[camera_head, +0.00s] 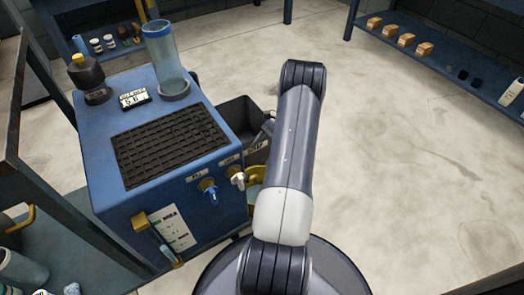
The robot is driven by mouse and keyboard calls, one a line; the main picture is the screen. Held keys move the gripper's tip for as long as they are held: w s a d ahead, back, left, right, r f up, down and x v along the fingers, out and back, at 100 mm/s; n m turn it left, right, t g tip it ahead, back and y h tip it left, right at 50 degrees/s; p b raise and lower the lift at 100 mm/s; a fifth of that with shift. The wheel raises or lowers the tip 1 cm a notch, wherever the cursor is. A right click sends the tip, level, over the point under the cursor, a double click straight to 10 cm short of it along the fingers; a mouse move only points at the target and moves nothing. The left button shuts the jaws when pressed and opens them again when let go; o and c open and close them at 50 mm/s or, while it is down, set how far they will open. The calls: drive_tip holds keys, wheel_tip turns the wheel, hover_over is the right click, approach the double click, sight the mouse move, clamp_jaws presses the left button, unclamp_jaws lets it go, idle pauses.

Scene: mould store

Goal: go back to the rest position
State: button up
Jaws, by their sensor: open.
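My arm rises from the bottom middle of the head view to a dark elbow joint, right of the blue machine. My gripper cannot be made out; the upper arm link covers the area behind it. A small grey part shows at the left edge of the arm over a dark bin (236,112), and I cannot tell what it belongs to. No held object is visible.
The blue machine (108,165) has a black grate, a clear cylinder (167,62), a dark bottle (88,78), a small display (135,99) and front valves. A yellow container (255,190) stands beside it. Shelving flanks left and upper right. Floor (420,190) to the right is clear.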

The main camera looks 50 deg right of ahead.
drive_tip(key=shift+f, duration=0.1)
drive_tip(key=b+x, duration=0.3)
drive_tip(key=x, duration=0.7)
drive_tip(key=shift+a+f, duration=0.2)
drive_tip(key=shift+a, duration=0.05)
